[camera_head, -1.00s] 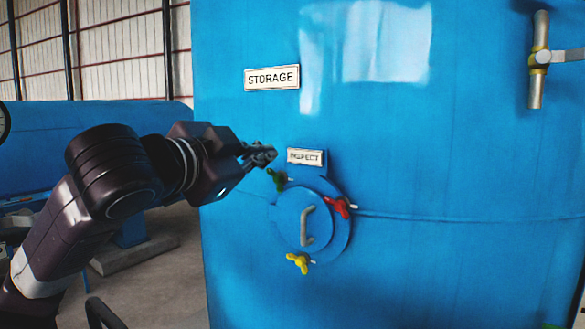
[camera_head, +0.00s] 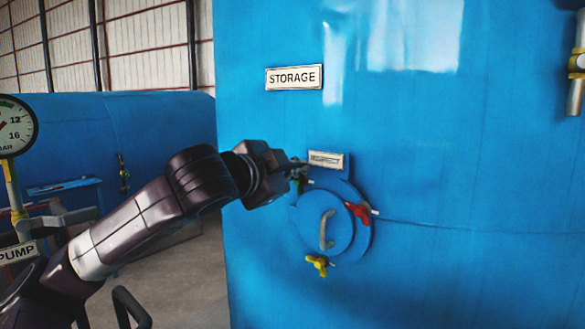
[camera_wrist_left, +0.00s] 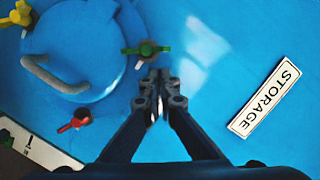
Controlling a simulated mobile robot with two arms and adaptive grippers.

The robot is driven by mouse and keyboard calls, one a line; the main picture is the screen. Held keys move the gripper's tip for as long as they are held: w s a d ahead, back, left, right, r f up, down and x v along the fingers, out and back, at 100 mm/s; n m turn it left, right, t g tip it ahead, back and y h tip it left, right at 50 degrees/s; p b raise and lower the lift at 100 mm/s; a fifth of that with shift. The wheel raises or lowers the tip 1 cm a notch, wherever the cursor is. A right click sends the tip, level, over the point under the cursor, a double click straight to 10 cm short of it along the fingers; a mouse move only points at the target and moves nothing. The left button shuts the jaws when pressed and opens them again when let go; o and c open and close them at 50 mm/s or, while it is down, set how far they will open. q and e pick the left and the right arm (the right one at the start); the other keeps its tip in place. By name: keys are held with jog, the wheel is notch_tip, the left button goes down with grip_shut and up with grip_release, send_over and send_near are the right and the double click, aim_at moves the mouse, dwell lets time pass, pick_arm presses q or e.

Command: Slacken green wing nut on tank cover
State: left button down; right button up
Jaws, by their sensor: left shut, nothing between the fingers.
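The green wing nut (camera_wrist_left: 147,49) sits at the rim of the round blue tank cover (camera_wrist_left: 105,85) in the left wrist view. In the head view the green nut (camera_head: 301,186) is mostly hidden by my gripper, at the cover's upper left. My left gripper (camera_wrist_left: 158,88) is shut and empty, its tips close to the green nut but apart from it in the wrist picture. It also shows in the head view (camera_head: 299,172). I cannot tell the gap in depth. My right gripper is not in view.
A red wing nut (camera_head: 361,211) and a yellow one (camera_head: 318,264) sit on the cover's rim. A grey handle (camera_head: 326,231) stands out from its middle. A small plate (camera_head: 326,160) is above, and a STORAGE sign (camera_head: 294,77) higher up. A gauge (camera_head: 15,125) is at far left.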

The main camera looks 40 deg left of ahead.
pick_arm(q)
jog(key=shift+s+a+f, duration=0.1)
jog(key=shift+a+f, duration=0.4)
jog(key=shift+a, duration=0.25)
jog(key=n, duration=0.1)
jog(key=a+n, duration=0.1)
jog(key=n+h, duration=0.1)
jog(key=shift+a+f+n, duration=0.3)
jog(key=shift+n, duration=0.1)
